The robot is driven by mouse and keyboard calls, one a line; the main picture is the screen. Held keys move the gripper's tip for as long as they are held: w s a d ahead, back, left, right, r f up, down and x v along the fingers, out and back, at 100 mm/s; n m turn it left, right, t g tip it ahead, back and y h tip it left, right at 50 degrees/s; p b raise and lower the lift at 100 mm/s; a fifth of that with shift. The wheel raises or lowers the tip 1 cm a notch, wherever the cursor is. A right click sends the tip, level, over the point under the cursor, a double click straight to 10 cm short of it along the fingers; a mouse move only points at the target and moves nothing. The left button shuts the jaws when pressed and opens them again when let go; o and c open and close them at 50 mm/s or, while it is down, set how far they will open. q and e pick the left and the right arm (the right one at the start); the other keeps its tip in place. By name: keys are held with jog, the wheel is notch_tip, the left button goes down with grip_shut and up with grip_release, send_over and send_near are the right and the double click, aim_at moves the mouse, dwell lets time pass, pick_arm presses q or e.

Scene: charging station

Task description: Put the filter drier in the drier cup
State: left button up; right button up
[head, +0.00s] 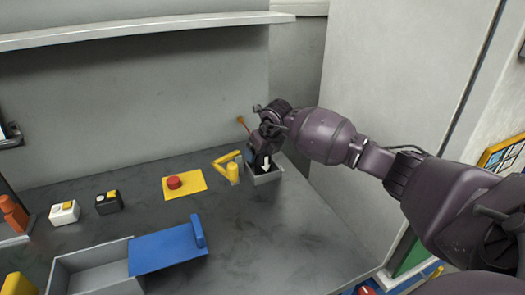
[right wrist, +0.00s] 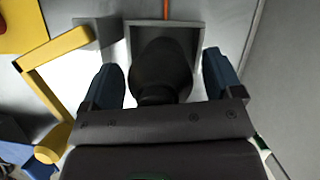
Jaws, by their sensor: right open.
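The drier cup looks to be the small grey open-topped box (head: 263,179) at the back right of the bench. In the right wrist view its square rim (right wrist: 134,45) lies ahead of my gripper. A dark rounded piece, seemingly the filter drier (right wrist: 160,65), is between the fingers and overlaps the cup's opening; how deep it sits I cannot tell. My right gripper (right wrist: 165,85) is open, with a blue finger on each side of the dark piece and visible gaps. In the head view my right gripper (head: 262,158) is over the cup and partly hides it. My left gripper is not in view.
A yellow bent lever (head: 226,158) stands just left of the cup. A red button on a yellow plate (head: 184,183), two small switch boxes, and a grey tray (head: 88,272) with a blue lid (head: 165,252) are further left. A wall rises close on the right.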

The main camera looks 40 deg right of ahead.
jog(key=shift+r, duration=0.2)
jog(key=p+v, duration=0.1)
jog(key=v, duration=0.4)
jog(key=shift+r, duration=0.3)
jog(key=p+v, duration=0.1)
jog(key=v, duration=0.5)
jog(key=shift+s, duration=0.2)
jog(key=shift+r, duration=0.1)
